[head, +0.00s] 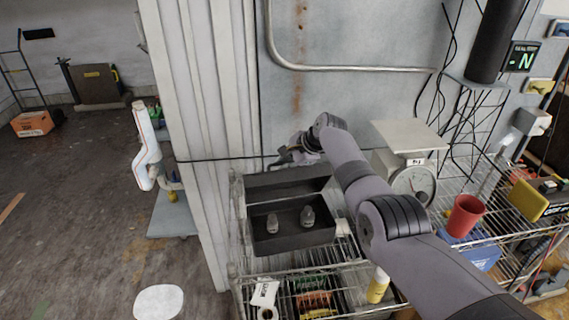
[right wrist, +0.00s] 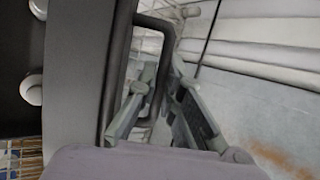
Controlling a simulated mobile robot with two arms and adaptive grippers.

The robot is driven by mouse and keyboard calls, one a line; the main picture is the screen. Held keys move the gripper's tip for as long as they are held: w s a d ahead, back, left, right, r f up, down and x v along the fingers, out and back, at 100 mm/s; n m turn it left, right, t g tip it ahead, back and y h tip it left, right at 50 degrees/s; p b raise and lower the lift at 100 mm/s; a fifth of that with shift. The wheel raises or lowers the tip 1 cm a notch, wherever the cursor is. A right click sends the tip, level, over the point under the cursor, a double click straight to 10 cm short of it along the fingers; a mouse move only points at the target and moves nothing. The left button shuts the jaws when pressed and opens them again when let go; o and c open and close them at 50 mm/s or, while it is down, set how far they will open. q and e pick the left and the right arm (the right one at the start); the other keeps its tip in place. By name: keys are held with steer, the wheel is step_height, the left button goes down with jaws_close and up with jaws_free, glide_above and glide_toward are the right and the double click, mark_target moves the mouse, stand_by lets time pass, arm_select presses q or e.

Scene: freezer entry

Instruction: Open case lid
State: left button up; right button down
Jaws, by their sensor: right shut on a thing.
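The dark case (head: 263,241) sits on a wire shelf in the head view, with two pale bulb-like items (head: 307,217) inside it. Its lid (head: 285,184) stands raised at the back edge; it also shows as a grey panel in the right wrist view (right wrist: 75,75). My right gripper (head: 287,157) is at the lid's top edge. In the right wrist view its fingers (right wrist: 164,68) are shut on the lid's black handle (right wrist: 157,22). The exact contact is partly hidden. My left gripper is not in view.
A scale (head: 413,182) stands right of the case, partly behind my right arm. A red cup (head: 465,215) and yellow items are farther right. A lower shelf holds a yellow bottle (head: 378,286). A corrugated wall panel (head: 200,110) is close on the left.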

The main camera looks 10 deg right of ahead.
mark_target(304, 168)
steer(key=shift+s+a+f, duration=0.1)
steer(key=shift+s+f, duration=0.2)
steer(key=shift+f, duration=0.2)
steer(key=c, duration=2.2)
jaws_free()
steer(key=shift+o, duration=1)
steer(key=shift+w+r, duration=0.1)
steer(key=shift+w, duration=0.2)
steer(key=shift+r, duration=0.15)
steer(key=shift+s+d+r, duration=0.2)
steer(key=shift+d+r, duration=0.1)
steer(key=shift+r, duration=0.2)
steer(key=v, duration=1)
steer(key=shift+s+d+r, duration=0.1)
steer(key=shift+s+r, duration=0.05)
steer(key=shift+r, duration=0.05)
